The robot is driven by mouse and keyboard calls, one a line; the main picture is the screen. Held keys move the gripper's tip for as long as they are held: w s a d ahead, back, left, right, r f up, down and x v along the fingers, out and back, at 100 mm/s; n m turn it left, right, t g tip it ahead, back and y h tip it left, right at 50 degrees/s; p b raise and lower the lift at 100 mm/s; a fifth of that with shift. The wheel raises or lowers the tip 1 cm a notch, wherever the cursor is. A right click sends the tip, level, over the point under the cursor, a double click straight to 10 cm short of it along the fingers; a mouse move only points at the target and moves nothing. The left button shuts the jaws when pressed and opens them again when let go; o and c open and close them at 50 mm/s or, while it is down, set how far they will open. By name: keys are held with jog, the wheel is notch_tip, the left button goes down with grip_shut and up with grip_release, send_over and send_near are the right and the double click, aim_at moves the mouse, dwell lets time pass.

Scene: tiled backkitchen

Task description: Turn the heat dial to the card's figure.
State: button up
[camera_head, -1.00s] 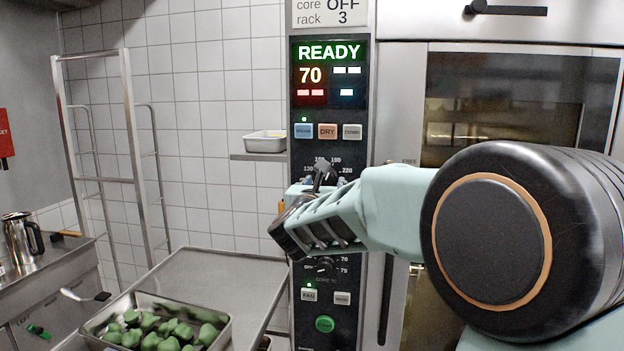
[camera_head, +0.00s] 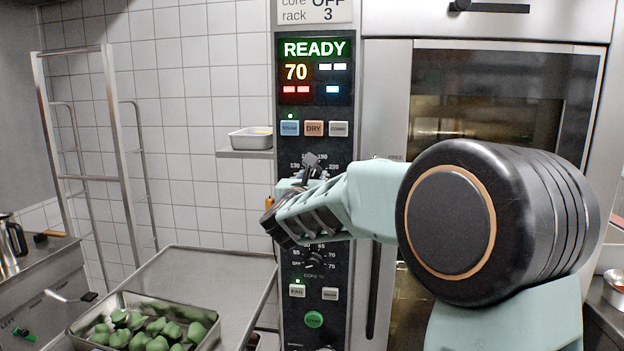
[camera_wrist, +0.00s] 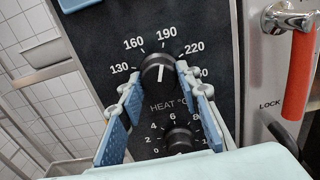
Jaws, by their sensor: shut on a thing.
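The heat dial (camera_wrist: 152,70) is a black round knob with a white mark, on the dark oven panel (camera_wrist: 95,45). In the wrist view its mark points up, roughly toward 190. My gripper (camera_wrist: 158,80) is shut on this dial, one blue-padded finger at each side. In the head view my gripper (camera_head: 308,180) stands at the panel and hides much of the dial and its scale. The card (camera_head: 318,12) above the display is cut off at the top; only "core OFF" and "rack 3" show.
The display (camera_head: 314,70) reads READY and 70. A smaller dial (camera_wrist: 178,138) sits just below the heat dial. A red handle (camera_wrist: 300,75) is at the right. A steel table (camera_head: 205,275) with a pan of green pieces (camera_head: 150,335) stands at lower left.

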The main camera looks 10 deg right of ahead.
jog(key=shift+n+b, duration=0.35)
jog(key=shift+n, duration=0.05)
jog(key=shift+n+b, duration=0.6)
jog(key=shift+n, duration=0.4)
jog(key=n+b, duration=0.1)
jog(key=n, duration=0.7)
jog(key=shift+r, duration=0.15)
jog(key=n, duration=0.3)
jog(key=shift+n+p, duration=0.3)
jog(key=n+p, duration=0.2)
jog(key=n, duration=0.4)
jog(key=shift+r, duration=0.2)
jog(key=n+p, duration=0.3)
jog(key=n, duration=0.3)
jog(key=shift+d, duration=0.1)
jog(key=shift+n, duration=0.4)
